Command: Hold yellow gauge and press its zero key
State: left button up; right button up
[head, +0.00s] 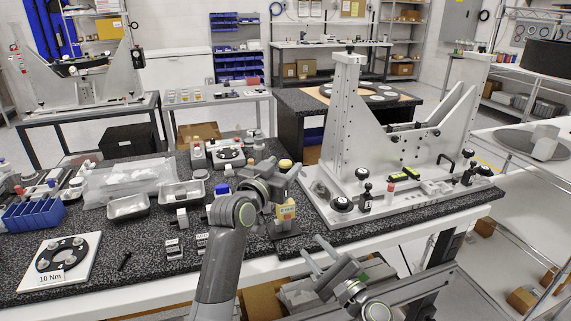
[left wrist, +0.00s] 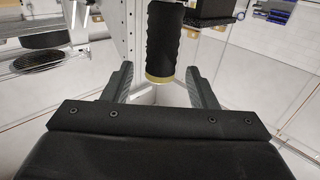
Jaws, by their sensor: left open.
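The yellow gauge (head: 286,212), a small yellow body with a pale label or display, stands upright on a dark base at the bench's front edge. My left gripper (head: 284,172) is above it and open; its wrist partly hides that area. In the head view a round yellow top (head: 285,163) shows by the fingers. In the left wrist view my open left gripper (left wrist: 160,88) has a black ribbed cylinder with a yellowish end (left wrist: 164,45) between its fingers, with gaps on both sides. The gauge's zero key cannot be made out. My right gripper (head: 318,255) is open and empty, lower in front of the bench.
The grey mirror fixture (head: 345,130) stands on its base plate at the right. Metal trays (head: 128,205), a blue bin (head: 33,212) and a 10 Nm plate (head: 60,262) are on the bench's left. Small blocks (head: 174,248) lie left of my left arm.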

pick_arm(q)
jog(key=shift+x, duration=1.05)
grip_shut()
pick_arm(e)
jog(key=shift+c, duration=0.3)
grip_shut()
dwell(1.6)
